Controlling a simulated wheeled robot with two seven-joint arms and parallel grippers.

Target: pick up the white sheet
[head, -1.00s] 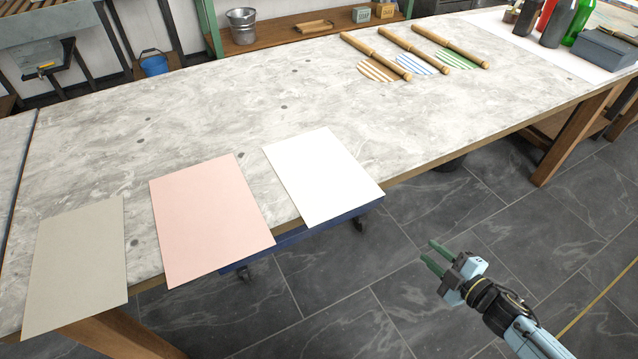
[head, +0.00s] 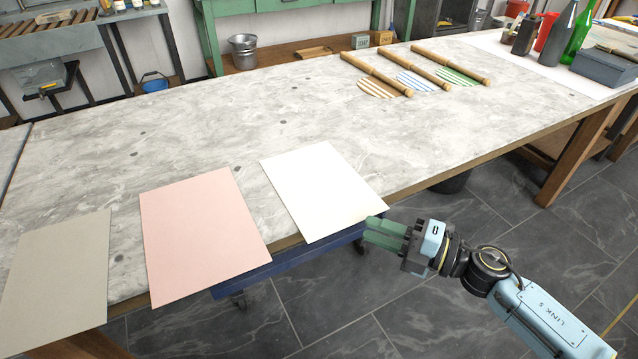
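The white sheet (head: 322,190) lies flat on the marbled tabletop, with its near right corner over the front edge. My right gripper (head: 367,231) is just off that corner in the picture, pointing left. Its two green fingers show one above the other with a narrow gap between them, so it looks open, and no sheet is seen between them. I cannot tell whether the fingers touch the sheet. My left gripper is not in view.
A pink sheet (head: 203,235) and a grey sheet (head: 57,270) lie to the left along the table's (head: 235,110) front edge. Several rollers (head: 415,68) lie at the back, with bottles (head: 556,38) and a grey box (head: 603,66) at the far right. A blue cart (head: 290,258) stands under the edge.

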